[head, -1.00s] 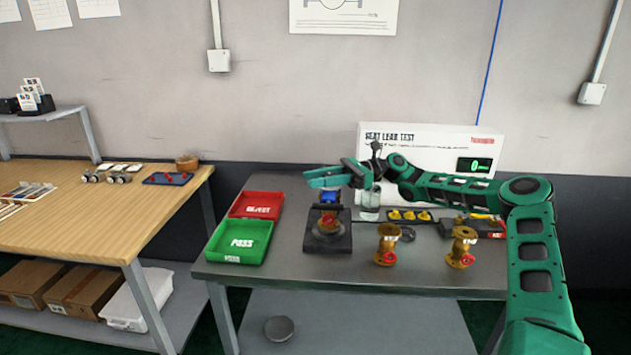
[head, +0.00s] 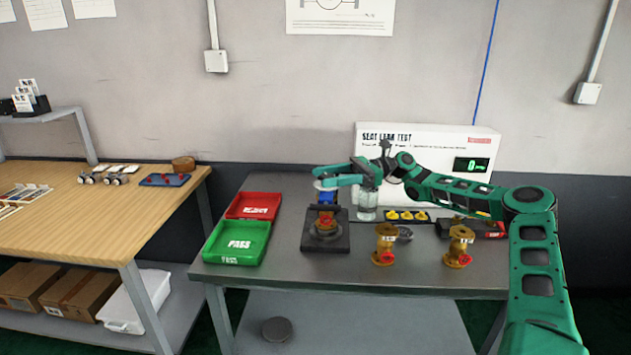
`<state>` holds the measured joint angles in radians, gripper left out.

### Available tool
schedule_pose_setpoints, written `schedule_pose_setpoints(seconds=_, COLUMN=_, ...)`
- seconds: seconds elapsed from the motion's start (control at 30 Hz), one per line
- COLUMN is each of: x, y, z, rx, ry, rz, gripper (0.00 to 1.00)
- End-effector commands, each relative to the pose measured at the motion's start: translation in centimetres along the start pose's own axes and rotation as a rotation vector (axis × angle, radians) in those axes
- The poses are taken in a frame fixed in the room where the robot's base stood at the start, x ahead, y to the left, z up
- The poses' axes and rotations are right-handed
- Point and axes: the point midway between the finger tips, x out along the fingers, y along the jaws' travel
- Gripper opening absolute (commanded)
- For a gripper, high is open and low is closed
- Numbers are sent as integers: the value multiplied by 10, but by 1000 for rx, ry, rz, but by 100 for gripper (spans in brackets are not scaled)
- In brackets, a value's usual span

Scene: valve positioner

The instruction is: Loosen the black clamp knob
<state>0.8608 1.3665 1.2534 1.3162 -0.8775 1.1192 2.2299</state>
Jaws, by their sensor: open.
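A black clamp fixture (head: 340,241) stands on the grey table and holds a brass valve with a red part (head: 325,220). A blue block (head: 327,198) rises above the valve. I cannot make out the black clamp knob as a separate thing; it may be hidden behind my gripper or lost against the dark fixture. My gripper (head: 320,178) is open, its green fingers pointing left, just above the blue block. At this size I cannot tell whether a finger touches anything.
Green PASS (head: 236,257) and red (head: 254,213) trays lie left of the fixture. A clear jar (head: 367,208) stands close to its right. Two brass valves (head: 384,244) (head: 459,247) stand front right. The white SEAT LEAK TEST panel (head: 425,140) stands behind.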

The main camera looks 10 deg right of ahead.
Motion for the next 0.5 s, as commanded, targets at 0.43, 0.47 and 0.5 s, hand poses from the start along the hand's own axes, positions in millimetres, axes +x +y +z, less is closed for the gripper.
schedule_pose_setpoints(seconds=0.43, x=-65, y=-2, z=-1, rx=2, ry=-1, rz=-2, gripper=52)
schedule_pose_setpoints(seconds=0.47, x=-66, y=-2, z=-1, rx=2, ry=-1, rz=-3, gripper=52)
schedule_pose_setpoints(seconds=0.5, x=-68, y=-2, z=-1, rx=2, ry=-1, rz=-3, gripper=52)
